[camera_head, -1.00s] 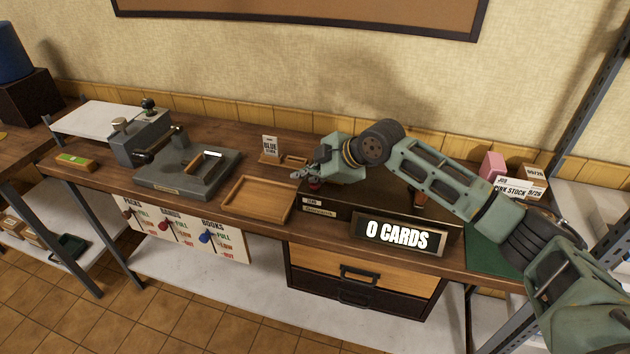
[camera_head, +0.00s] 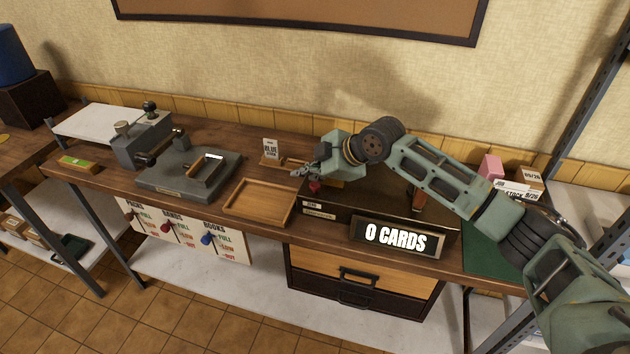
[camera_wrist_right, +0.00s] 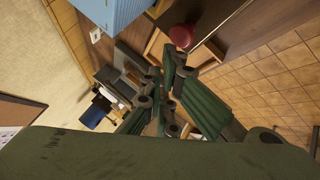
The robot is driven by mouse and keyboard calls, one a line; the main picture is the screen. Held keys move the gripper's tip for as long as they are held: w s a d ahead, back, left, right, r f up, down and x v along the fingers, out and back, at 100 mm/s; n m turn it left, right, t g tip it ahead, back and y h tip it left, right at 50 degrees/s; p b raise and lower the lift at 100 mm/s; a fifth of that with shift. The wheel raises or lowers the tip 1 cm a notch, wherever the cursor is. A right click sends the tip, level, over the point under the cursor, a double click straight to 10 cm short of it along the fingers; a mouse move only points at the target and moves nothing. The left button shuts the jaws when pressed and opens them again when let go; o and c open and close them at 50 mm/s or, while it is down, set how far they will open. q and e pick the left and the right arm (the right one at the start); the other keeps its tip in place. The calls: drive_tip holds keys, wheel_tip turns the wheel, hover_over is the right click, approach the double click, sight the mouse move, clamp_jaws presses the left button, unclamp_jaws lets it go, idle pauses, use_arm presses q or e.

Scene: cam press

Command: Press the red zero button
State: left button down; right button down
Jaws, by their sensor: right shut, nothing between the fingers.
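The red zero button (camera_head: 315,187) sits at the left front of the dark counter box (camera_head: 350,208), whose front sign reads "0 CARDS" (camera_head: 398,236). My right gripper (camera_head: 300,174) is shut and empty, close above and just left of the button in the head view. I cannot tell from the head view whether it touches the button. My left gripper is not in view.
A wooden tray (camera_head: 260,201) lies left of the box. A grey press (camera_head: 188,172) stands further left. A small "BLUE" card stand (camera_head: 270,150) is behind the tray. Pink and white stock boxes (camera_head: 515,180) stand at right, near a metal shelf post (camera_head: 590,80).

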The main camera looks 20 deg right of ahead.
sight(309, 195)
wheel_tip(309, 195, up, 5)
drive_tip(key=p, duration=0.4)
idle(0.3)
idle(0.5)
